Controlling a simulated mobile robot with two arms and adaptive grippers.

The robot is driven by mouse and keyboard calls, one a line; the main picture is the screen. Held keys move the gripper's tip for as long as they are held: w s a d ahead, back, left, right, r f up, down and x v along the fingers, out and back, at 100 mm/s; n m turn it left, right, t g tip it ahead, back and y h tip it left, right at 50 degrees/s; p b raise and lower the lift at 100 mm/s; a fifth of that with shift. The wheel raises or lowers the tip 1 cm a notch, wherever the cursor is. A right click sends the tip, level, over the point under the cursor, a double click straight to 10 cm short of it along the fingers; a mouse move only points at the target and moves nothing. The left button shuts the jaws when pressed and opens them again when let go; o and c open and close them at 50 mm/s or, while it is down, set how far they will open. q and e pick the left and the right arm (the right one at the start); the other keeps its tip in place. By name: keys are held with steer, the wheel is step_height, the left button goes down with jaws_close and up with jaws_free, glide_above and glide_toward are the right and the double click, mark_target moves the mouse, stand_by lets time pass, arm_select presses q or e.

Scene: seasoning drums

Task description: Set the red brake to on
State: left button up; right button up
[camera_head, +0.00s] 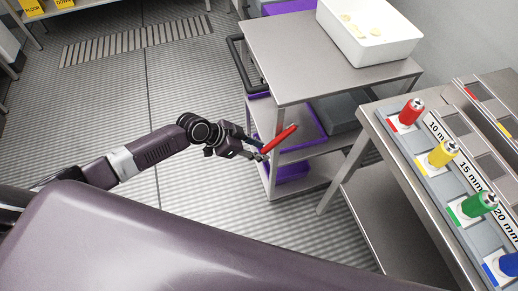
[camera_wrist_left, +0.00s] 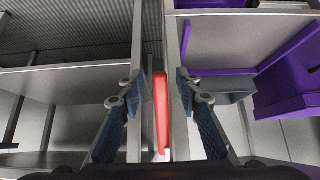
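The red brake (camera_head: 279,139) is a slim red lever beside the lower part of the steel cart (camera_head: 290,75) in the head view. It slants up to the right. In the left wrist view the red brake (camera_wrist_left: 160,112) stands lengthwise between my two blue-padded fingers. My left gripper (camera_head: 257,150) is at the lever's lower left end. It is open in the left wrist view (camera_wrist_left: 156,90), with a finger on each side of the lever and gaps showing. Whether a finger touches it, I cannot tell. The lever's mount is hidden. My right gripper is not in view.
A white tub (camera_head: 370,48) sits on the cart's top. Purple trays (camera_head: 312,139) are on the lower shelves. The ribbed floor (camera_head: 205,100) at the left is clear.

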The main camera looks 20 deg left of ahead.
arm_select(q)
steer(key=v, duration=1.1)
steer(key=shift+s+a+r, duration=0.2)
steer(key=shift+a+r, duration=0.05)
steer(key=shift+r, duration=0.05)
steer(key=w+a+f+n+t+y, duration=0.1)
steer(key=w+a+f+n+y, duration=0.1)
steer(key=a+f, duration=0.35)
steer(key=w+a+f+n+t+y, duration=0.1)
steer(key=a+f+n, duration=0.15)
steer(key=f, duration=0.65)
steer(key=s+a+f+n+g+y, duration=0.1)
steer(key=s+a+f+y, duration=0.1)
steer(key=s+f, duration=0.45)
steer(key=s+a+f+n+y, duration=0.1)
steer(key=s+a+f+n, duration=0.15)
steer(key=f, duration=0.65)
steer(key=s+d+f+g, duration=0.1)
steer(key=s+d+f, duration=0.2)
steer(key=s, duration=0.8)
steer(key=s+d+f+g, duration=0.2)
steer(key=s+f, duration=0.5)
steer(key=s, duration=0.4)
steer(key=s+d+f+g+y, duration=0.1)
steer(key=s+d+f, duration=0.3)
steer(key=s, duration=0.7)
steer(key=shift+d+f+n+g, duration=0.3)
steer(key=shift+f+n, duration=0.1)
steer(key=shift+f, duration=0.35)
